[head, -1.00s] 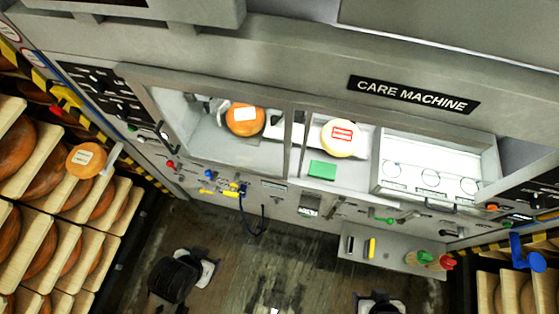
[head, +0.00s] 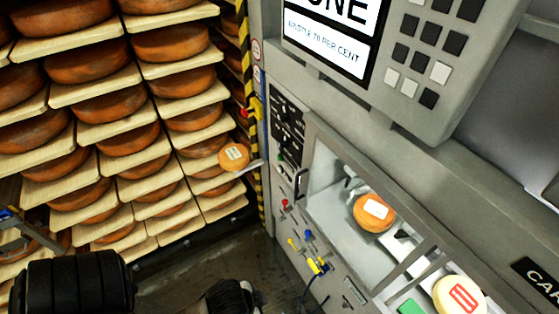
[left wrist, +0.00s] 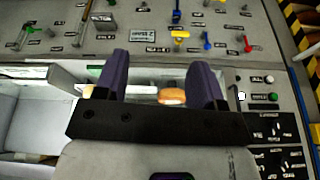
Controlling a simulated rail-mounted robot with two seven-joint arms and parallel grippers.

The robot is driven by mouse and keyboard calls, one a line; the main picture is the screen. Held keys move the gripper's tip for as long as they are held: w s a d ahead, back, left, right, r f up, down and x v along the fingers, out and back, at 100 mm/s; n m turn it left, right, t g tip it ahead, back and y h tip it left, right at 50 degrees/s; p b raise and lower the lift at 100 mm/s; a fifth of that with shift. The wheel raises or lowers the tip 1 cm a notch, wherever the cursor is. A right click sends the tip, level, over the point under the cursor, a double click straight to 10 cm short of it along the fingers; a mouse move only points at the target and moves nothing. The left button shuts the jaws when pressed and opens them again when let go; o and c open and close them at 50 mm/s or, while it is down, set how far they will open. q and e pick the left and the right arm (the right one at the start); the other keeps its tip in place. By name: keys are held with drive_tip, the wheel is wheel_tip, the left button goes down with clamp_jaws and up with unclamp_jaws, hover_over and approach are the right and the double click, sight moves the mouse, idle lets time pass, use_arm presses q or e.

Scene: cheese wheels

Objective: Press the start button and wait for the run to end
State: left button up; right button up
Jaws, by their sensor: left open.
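The care machine (head: 284,88) fills the right of the head view. Its screen (head: 326,45) shows large letters "ONE", cut off at the top, above a line about bristle per cent. A small green button (left wrist: 273,97) is on the panel at the right of the left wrist view; its label is too small to read, so I cannot tell whether it is the start button. My left gripper (left wrist: 160,78) is open, with two purple fingers apart and nothing between them. An orange cheese wheel (head: 369,214) sits in the machine bay, and a pale one (head: 446,293) is farther right. My right gripper is out of view.
Shelves of orange wheels on boards (head: 163,109) fill the left. One labelled wheel (head: 233,156) is on a small arm by the striped post (head: 258,190). Red (head: 284,204), yellow (head: 315,267) and blue (head: 308,235) controls stick out below the bay. Dark floor shows below.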

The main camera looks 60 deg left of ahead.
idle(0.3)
use_arm(q)
clamp_jaws()
idle(0.5)
idle(1.1)
